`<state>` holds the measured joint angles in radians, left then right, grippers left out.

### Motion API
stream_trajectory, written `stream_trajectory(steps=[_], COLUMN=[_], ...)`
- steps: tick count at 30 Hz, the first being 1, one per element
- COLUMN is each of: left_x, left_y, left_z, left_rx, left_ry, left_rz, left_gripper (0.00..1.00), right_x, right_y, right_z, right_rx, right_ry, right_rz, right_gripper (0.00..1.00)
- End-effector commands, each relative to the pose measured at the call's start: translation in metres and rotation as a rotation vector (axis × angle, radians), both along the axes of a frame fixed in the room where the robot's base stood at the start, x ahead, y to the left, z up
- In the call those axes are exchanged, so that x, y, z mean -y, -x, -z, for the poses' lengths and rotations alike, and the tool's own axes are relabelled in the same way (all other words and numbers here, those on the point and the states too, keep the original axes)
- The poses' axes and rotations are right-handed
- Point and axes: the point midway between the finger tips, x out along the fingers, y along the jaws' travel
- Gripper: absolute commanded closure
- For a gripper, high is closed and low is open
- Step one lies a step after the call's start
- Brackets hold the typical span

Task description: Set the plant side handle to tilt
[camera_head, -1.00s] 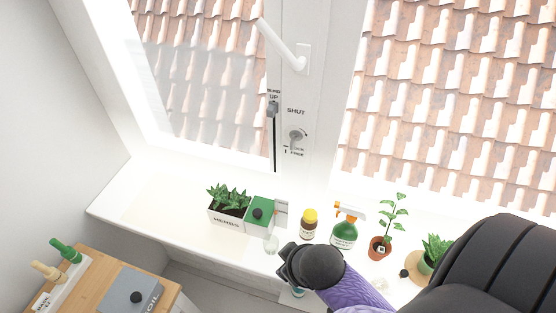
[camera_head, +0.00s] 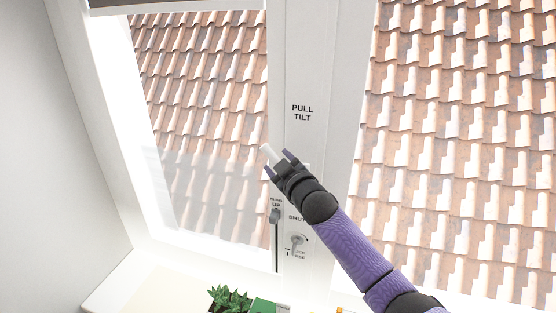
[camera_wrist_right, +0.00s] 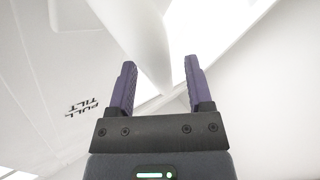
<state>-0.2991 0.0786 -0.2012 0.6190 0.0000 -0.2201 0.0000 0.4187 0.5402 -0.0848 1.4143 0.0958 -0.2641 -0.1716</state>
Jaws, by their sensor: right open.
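The white window handle (camera_head: 269,153) sits on the white post between two panes. Its lever slants up to the left, and its tip shows at my right gripper (camera_head: 278,163). The gripper and wrist hide its base. In the right wrist view the white lever (camera_wrist_right: 148,45) comes down between the two open fingers of the right gripper (camera_wrist_right: 160,62); I cannot tell if they touch it. The label PULL TILT (camera_head: 302,113) is on the post above the handle. The label SHUT (camera_head: 296,218) is below, partly covered by my wrist. My left gripper is out of view.
A blind slider (camera_head: 275,216) and a grey lock knob (camera_head: 297,242) are on the post below my gripper. A green plant (camera_head: 229,299) and a green box (camera_head: 263,305) stand on the sill at the bottom.

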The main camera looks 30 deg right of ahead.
Motion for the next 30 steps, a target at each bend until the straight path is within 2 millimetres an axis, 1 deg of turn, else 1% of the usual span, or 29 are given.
stream_trajectory(steps=[3,11,14,15,17,18,20,21,30], left_x=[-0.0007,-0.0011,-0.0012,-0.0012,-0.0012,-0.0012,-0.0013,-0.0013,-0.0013], left_y=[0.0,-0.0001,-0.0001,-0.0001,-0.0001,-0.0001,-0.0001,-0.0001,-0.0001], left_z=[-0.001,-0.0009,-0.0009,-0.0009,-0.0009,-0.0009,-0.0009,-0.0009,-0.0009], left_rx=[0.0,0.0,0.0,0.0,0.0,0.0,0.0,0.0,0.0], left_ry=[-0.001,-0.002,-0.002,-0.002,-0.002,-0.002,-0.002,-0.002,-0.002], left_rz=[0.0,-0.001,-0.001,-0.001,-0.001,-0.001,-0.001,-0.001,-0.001], left_gripper=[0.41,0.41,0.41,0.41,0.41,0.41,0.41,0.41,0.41], right_x=[0.0009,0.0008,0.0008,0.0008,0.0007,0.0007,0.0007,0.0008,0.0007], right_y=[-0.0066,-0.008,-0.0079,-0.0079,-0.0078,-0.0078,-0.0078,-0.0078,-0.0077], right_z=[-0.0004,0.0007,0.0007,0.0007,0.0007,0.0007,0.0007,0.0008,0.0009], right_rx=[0.0,-0.001,-0.002,-0.002,-0.002,-0.002,-0.002,-0.002,-0.002], right_ry=[-0.001,-0.001,-0.001,-0.001,-0.001,-0.001,-0.001,-0.001,-0.001], right_rz=[0.0,0.0,0.0,0.0,0.0,0.0,0.0,0.0,0.0], right_gripper=[0.34,0.34,0.53,0.62,0.75,0.83,0.96,1.0,1.0])
